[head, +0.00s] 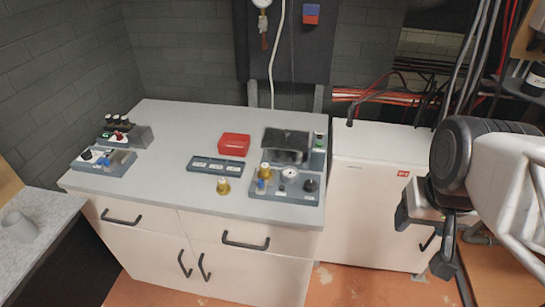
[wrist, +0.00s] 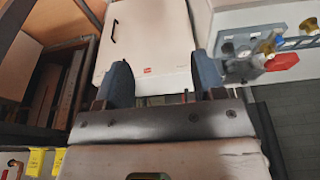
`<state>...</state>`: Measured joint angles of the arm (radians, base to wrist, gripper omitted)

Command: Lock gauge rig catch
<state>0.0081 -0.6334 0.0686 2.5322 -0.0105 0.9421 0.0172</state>
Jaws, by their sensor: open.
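The gauge rig (head: 288,197) is a grey panel on the right part of the cabinet top, with a small white-faced gauge (head: 289,173), a brass fitting, a blue piece and a dark knob. A dark lidded box (head: 286,146) stands behind it. I cannot tell which part is the catch. The rig also shows, turned over, at the upper right of the wrist view (wrist: 240,45). My gripper (head: 425,238) is right of the cabinet, well apart from the rig. Its two fingers show spread and empty in the wrist view (wrist: 163,82).
A red case (head: 234,144), a dark labelled tray (head: 215,167) and a loose brass fitting (head: 223,186) are left of the rig. Two small control units (head: 105,161) stand at the left end of the cabinet top. A white unit (head: 375,190) stands right of the cabinet. The middle-left top is clear.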

